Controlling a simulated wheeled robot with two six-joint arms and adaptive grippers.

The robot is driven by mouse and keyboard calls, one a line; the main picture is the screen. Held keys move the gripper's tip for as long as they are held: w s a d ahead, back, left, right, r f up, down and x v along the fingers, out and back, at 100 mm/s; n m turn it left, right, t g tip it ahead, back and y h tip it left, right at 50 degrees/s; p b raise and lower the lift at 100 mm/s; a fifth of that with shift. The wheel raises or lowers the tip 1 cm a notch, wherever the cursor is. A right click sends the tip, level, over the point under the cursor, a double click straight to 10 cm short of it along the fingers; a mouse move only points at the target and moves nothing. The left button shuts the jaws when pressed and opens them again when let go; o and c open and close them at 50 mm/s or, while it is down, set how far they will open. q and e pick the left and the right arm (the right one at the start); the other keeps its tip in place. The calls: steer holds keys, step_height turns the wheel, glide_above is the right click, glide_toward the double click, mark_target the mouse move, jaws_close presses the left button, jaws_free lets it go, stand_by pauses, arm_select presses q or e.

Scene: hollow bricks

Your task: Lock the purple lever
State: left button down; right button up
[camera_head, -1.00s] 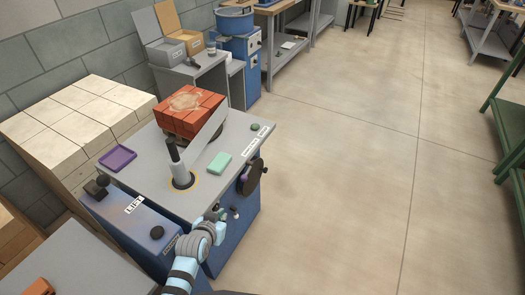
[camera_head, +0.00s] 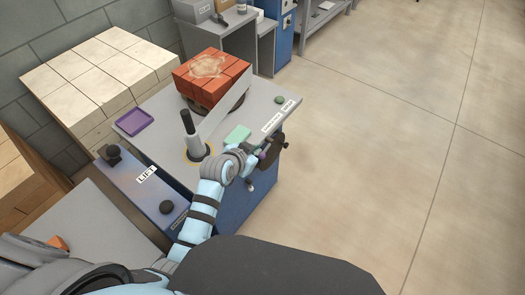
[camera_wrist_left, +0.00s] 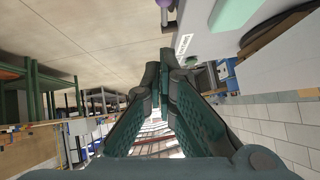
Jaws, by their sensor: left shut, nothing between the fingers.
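A small purple knob (camera_head: 263,154), which looks like the end of the purple lever, shows at the right side of the blue-sided machine, just beyond my left gripper. A purple end (camera_wrist_left: 172,4) also shows at the top edge of the left wrist view, cut off by the frame. My left gripper (camera_head: 252,168) is beside the machine's right edge, close to the knob; I cannot tell if they touch. In the wrist view its fingers (camera_wrist_left: 166,66) come together with nothing between them. The lever's shaft is mostly hidden. My right gripper is not in view.
The grey machine top (camera_head: 165,113) holds red bricks (camera_head: 212,75), a purple tray (camera_head: 133,122), a black-handled post (camera_head: 191,135) and a mint block (camera_head: 237,135). A dark handwheel (camera_head: 272,152) is close to the gripper. Pale blocks (camera_head: 100,65) stand left; floor at right is clear.

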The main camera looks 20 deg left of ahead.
arm_select(q)
steer(key=b, duration=0.4)
glide_above(263, 153)
steer(key=s+d, duration=0.1)
steer(key=s, duration=0.2)
step_height(263, 153, down, 6)
steer(key=f, duration=0.2)
steer(key=w+f+b, duration=0.1)
steer(key=shift+a+f, duration=0.2)
steer(key=shift+f, duration=0.15)
steer(key=shift+w+a, duration=0.1)
steer(key=shift+f+b, duration=0.3)
steer(key=shift+b, duration=0.2)
steer(key=shift+t+b, duration=0.3)
steer(key=shift+t, duration=0.1)
